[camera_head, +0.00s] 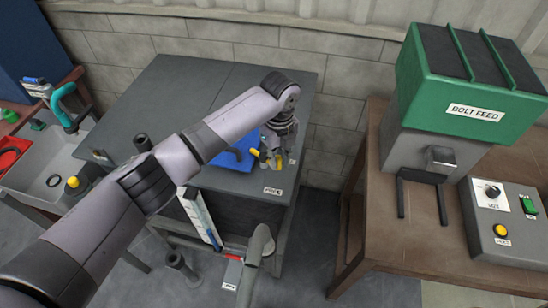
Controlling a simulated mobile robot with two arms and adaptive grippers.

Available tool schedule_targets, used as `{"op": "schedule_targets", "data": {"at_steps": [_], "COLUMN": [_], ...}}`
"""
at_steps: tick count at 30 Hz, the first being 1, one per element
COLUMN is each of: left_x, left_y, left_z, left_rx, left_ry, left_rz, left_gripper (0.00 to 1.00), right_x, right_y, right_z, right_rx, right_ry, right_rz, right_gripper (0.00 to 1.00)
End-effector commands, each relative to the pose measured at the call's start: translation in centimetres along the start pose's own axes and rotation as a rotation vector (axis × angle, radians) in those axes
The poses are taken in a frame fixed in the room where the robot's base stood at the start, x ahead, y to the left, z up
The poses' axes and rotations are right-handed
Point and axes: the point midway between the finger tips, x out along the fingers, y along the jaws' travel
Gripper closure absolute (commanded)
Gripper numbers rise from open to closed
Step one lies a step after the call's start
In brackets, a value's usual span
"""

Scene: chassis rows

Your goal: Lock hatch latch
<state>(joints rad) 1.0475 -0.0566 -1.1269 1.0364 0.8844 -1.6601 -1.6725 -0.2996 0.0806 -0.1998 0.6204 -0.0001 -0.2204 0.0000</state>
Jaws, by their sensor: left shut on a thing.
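My left arm reaches from the lower left across the dark grey cabinet (200,82). My left gripper (271,158) points down near the cabinet's right front corner. It is shut on a small yellow piece (255,154), partly hidden by the fingers. A blue panel (232,158) with a dark part on it lies on the cabinet top just left of the gripper, partly covered by my arm. I cannot tell which part is the hatch latch. My right gripper is not in view.
A wooden table (400,222) at the right holds a green bolt feed hopper (420,75) and a control box (490,240). A sink (45,165) stands at the left. A grey pipe (257,245) rises in front of the cabinet. The cabinet's back top is clear.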

Motion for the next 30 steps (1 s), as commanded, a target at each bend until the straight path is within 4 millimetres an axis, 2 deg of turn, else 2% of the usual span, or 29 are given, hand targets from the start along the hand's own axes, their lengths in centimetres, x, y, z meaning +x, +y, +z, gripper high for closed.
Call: {"op": "schedule_targets", "data": {"at_steps": [6, 15, 30], "left_x": [-0.2, -0.2, -0.2], "left_y": [-1.1, -1.8, -2.0], "left_z": [0.3, 0.8, 1.1], "left_rx": [-0.181, -0.354, -0.43], "left_ry": [0.001, 0.0, -0.002], "left_rz": [-0.005, -0.006, -0.006], "left_gripper": [1.0, 1.0, 1.0], "right_x": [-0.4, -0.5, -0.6], "right_y": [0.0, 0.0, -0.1], "right_z": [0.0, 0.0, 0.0], "right_rx": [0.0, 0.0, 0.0], "right_ry": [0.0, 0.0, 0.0], "right_rz": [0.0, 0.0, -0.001], "right_gripper": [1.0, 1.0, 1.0]}}
